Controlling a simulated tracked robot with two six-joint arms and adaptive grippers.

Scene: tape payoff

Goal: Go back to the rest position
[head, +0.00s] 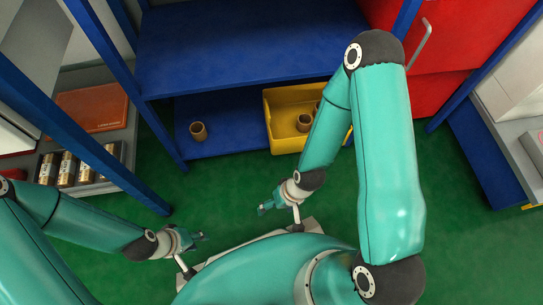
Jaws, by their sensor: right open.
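My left gripper (199,237) is low at the lower left, above the green floor and beside my own base. It is small in view, and I cannot make out whether its fingers are apart. Nothing shows in it. My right gripper (264,207) hangs near the middle of the picture, below my bent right arm, with its fingers open and empty. It is over the green floor, in front of the blue shelf and clear of it.
A blue shelf unit (240,45) stands ahead. Its lower board holds a brown cup-like roll (198,131) and a yellow bin (284,143) with similar rolls. A red cabinet (465,45) is at right.

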